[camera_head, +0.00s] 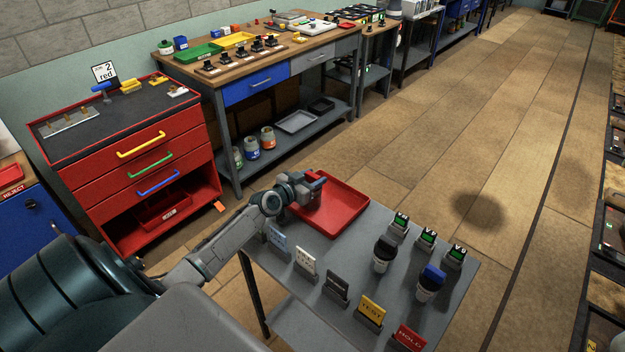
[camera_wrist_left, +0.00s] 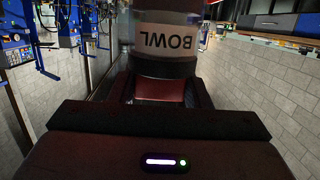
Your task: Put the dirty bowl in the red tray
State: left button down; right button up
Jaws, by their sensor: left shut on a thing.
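The red tray (camera_head: 345,212) lies at the back left of the grey table and looks empty where it shows. My left gripper (camera_head: 314,184) is over the tray's left back corner. In the left wrist view it is shut on a bowl (camera_wrist_left: 165,62), a cylindrical part with a white label reading "BOWL", upside down in the picture. The bowl is mostly hidden by the gripper in the head view, and I cannot tell whether it touches the tray. Two dark-topped parts stand on the table, one black (camera_head: 384,254) and one blue-capped (camera_head: 430,282).
Several sign plates, including a yellow "TEST" (camera_head: 371,311) and a red "HOLD" (camera_head: 408,338), line the near edge of the grey table (camera_head: 335,252). Small boxes with green displays (camera_head: 427,238) stand along its right edge. A red drawer cabinet (camera_head: 140,160) and a workbench (camera_head: 255,60) stand behind.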

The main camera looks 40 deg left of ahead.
pick_arm(q)
jog(key=shift+f, duration=0.15)
jog(key=c, duration=0.8)
grip_release()
jog(key=shift+d, duration=0.15)
jog(key=shift+o, duration=0.2)
jog(key=shift+r, duration=0.25)
jog(key=p+v, duration=0.3)
jog(key=v, duration=0.9)
